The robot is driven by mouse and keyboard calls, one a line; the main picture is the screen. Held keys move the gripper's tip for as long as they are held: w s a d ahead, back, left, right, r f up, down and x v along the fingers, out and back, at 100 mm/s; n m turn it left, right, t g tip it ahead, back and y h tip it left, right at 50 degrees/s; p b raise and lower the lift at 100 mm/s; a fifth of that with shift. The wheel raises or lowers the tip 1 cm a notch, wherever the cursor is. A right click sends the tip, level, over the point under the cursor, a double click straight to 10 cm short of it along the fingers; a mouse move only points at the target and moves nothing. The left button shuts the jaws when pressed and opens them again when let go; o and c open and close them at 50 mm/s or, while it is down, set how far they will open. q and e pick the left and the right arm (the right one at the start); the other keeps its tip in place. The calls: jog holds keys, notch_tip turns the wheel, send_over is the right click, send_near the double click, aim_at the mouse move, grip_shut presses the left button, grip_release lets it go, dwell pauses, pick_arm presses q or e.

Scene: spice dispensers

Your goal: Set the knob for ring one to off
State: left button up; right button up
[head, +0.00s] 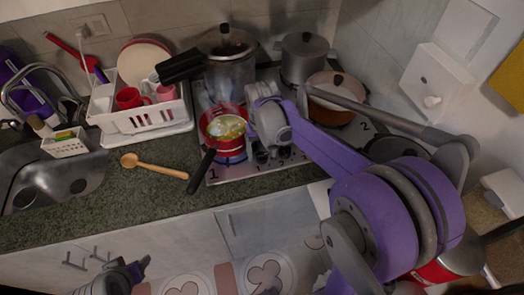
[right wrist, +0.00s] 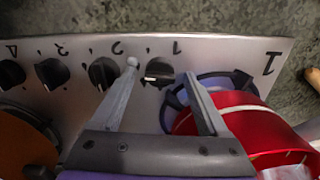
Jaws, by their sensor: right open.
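The knob for ring one (right wrist: 158,70) is on the metal stove panel (right wrist: 215,52) in the right wrist view, below the printed 1, which appears upside down. My right gripper (right wrist: 160,72) is open, with one fingertip on each side of this knob. I cannot tell whether either finger touches it. The left finger lies between this knob and the knob for ring two (right wrist: 103,72). In the head view, my right gripper and arm cover part of the stove front. My left gripper (head: 127,274) is at the bottom left, far from the stove; its jaws are unclear.
A red pan (head: 222,124) with food sits on the front left ring, close to my right finger. A pressure cooker (head: 230,75), a grey pot (head: 304,60) and an orange pan (head: 330,107) stand behind. A wooden spoon (head: 155,166) lies on the counter (head: 120,205).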

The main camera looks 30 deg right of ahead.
grip_shut()
dwell(0.3)
pick_arm(q)
jog(key=shift+f, duration=0.15)
pick_arm(e)
jog(key=shift+n, duration=0.6)
jog(key=n+b, duration=0.1)
jog(key=n, duration=0.6)
jog(key=shift+n+b, duration=0.3)
jog(key=n, duration=0.4)
pick_arm(q)
jog(key=shift+s+f+b, duration=0.2)
jog(key=shift+s+f, duration=0.1)
jog(key=shift+f, duration=0.45)
jog(key=shift+s+f+b, duration=0.2)
jog(key=shift+s+f, duration=0.1)
jog(key=shift+f, duration=0.45)
pick_arm(e)
jog(key=shift+n, duration=2.3)
